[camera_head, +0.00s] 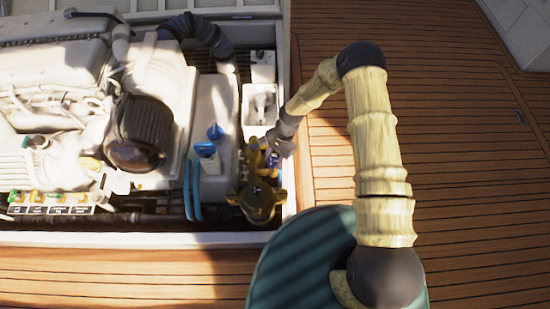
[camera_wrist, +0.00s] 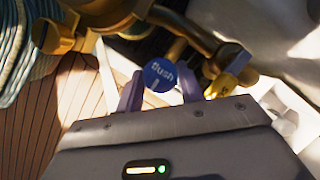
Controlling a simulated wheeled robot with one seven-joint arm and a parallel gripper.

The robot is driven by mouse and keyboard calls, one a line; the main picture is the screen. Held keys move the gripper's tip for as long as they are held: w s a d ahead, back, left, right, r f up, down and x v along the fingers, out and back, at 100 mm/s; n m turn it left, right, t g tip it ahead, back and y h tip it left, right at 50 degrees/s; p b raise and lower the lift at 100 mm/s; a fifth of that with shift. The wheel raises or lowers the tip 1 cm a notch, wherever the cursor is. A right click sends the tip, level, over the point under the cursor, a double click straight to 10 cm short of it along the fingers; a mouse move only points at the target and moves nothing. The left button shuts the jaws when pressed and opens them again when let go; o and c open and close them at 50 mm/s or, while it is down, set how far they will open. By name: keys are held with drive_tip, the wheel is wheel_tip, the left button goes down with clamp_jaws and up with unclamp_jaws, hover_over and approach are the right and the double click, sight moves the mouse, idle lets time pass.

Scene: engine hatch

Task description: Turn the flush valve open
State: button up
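The flush valve shows in the wrist view as a round blue knob (camera_wrist: 160,75) marked "flush", with a brass stem behind it leading to brass pipework. My gripper (camera_wrist: 161,88) is open, with one purple finger on each side of the knob. A small gap shows between the knob and each finger, so I see no firm contact. In the head view my gripper (camera_head: 271,157) reaches down into the hatch beside the brass fitting (camera_head: 258,203). The knob is too small and covered to make out there.
A yellow handle (camera_wrist: 232,78) sits close to the right finger. The white engine (camera_head: 75,85) fills the left of the hatch, and a white box (camera_head: 260,103) lies behind my gripper. The hatch rim (camera_head: 289,205) runs close on the right. Wooden deck (camera_head: 460,130) is clear beyond.

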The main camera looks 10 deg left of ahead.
drive_tip(key=shift+c, duration=1.3)
drive_tip(key=shift+d, duration=0.1)
drive_tip(key=shift+w, duration=0.1)
